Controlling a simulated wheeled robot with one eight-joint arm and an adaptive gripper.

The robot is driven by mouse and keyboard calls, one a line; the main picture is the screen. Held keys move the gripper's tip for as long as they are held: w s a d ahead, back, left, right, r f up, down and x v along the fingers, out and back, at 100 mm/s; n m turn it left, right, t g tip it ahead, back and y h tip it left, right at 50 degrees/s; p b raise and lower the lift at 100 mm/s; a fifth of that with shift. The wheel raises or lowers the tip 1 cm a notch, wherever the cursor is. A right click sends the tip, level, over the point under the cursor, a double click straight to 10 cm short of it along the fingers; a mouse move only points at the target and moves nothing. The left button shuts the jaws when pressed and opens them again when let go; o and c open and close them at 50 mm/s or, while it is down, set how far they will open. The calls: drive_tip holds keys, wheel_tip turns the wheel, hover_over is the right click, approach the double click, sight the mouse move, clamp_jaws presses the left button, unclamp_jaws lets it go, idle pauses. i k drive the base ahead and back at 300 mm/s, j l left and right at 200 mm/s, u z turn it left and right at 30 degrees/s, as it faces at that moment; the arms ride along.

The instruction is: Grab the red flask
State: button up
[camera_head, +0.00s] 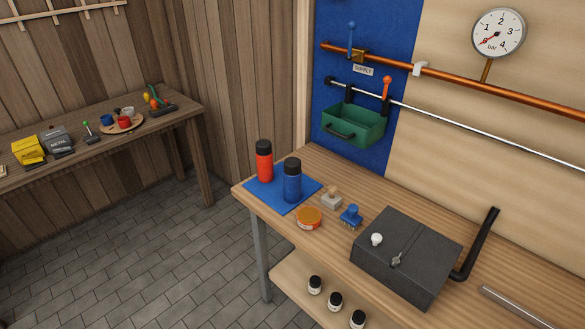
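The red flask (264,164) has a black cap and stands upright on a blue mat (255,193) at the left end of the workbench. A blue flask (292,184) with a black cap stands upright on the same mat, to the right of the red one and nearer to me. The red flask shows almost whole, with nothing in front of it. My gripper is not in view.
An orange round tin (308,217), two small stamp-like items and a dark grey box (405,258) stand to the right on the bench. A green bin (354,125) hangs behind on a rail. Small jars sit on the lower shelf. The floor (180,250) left is clear.

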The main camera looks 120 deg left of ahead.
sight(264, 149)
drive_tip(key=u, duration=3.9)
